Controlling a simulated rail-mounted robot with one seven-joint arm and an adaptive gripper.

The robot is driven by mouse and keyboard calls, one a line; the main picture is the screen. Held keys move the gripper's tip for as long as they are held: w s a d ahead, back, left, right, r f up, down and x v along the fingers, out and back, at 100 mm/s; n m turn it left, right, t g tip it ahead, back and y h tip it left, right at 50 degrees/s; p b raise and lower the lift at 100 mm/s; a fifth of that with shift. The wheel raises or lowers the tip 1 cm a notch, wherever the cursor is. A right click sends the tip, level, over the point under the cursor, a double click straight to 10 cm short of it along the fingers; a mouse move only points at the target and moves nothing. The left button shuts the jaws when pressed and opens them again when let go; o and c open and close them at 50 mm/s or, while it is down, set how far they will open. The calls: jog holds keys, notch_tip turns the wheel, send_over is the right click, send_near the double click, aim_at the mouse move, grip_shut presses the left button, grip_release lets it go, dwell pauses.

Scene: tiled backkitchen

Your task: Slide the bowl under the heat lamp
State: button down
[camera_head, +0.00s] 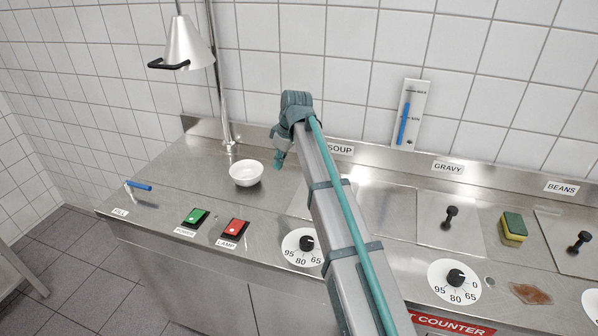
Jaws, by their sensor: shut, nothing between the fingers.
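The white bowl (246,173) stands upright on the steel counter, to the right of the lamp post's foot. The heat lamp (185,46) is a pale cone-shaped shade with a black handle, hanging above the left part of the counter. The bowl is to the right of the lamp shade in the picture. My gripper (279,165) is shut and points down just to the right of the bowl. I cannot tell whether it touches the bowl. Nothing shows between its fingers.
The lamp post (226,130) rises behind the bowl. A green power switch (196,217) and a red lamp switch (235,228) sit near the front edge. A blue-handled fill lever (138,186) is at the left. The counter between lever and bowl is clear. A sponge (513,227) lies at the right.

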jog(key=x, duration=0.3)
jog(key=p+x, duration=0.1)
jog(key=x, duration=0.1)
jog(key=p+x, duration=0.1)
jog(key=x, duration=0.2)
jog(key=shift+w+f, duration=0.3)
jog(key=shift+w, duration=0.05)
jog(key=shift+w+a+f+p, duration=0.2)
jog(key=shift+w+a+p, duration=0.3)
jog(key=shift+a, duration=0.1)
jog(key=shift+w+a+f+p, duration=0.2)
jog(key=shift+w+a+p, duration=0.25)
jog(key=shift+a, duration=0.2)
jog(key=shift+w+a+f, duration=0.1)
jog(key=shift+w+a, duration=0.1)
jog(key=shift+a, duration=0.35)
jog(key=w+a+b, duration=0.1)
jog(key=w+a, duration=0.2)
jog(key=a, duration=0.2)
jog(key=w+a+b, duration=0.1)
jog(key=w+a, duration=0.3)
jog(key=a, duration=0.1)
jog(key=w+a+b, duration=0.1)
jog(key=w+a, duration=0.2)
jog(key=a, duration=0.3)
jog(key=shift+w+a, duration=0.15)
jog(key=shift+w, duration=0.25)
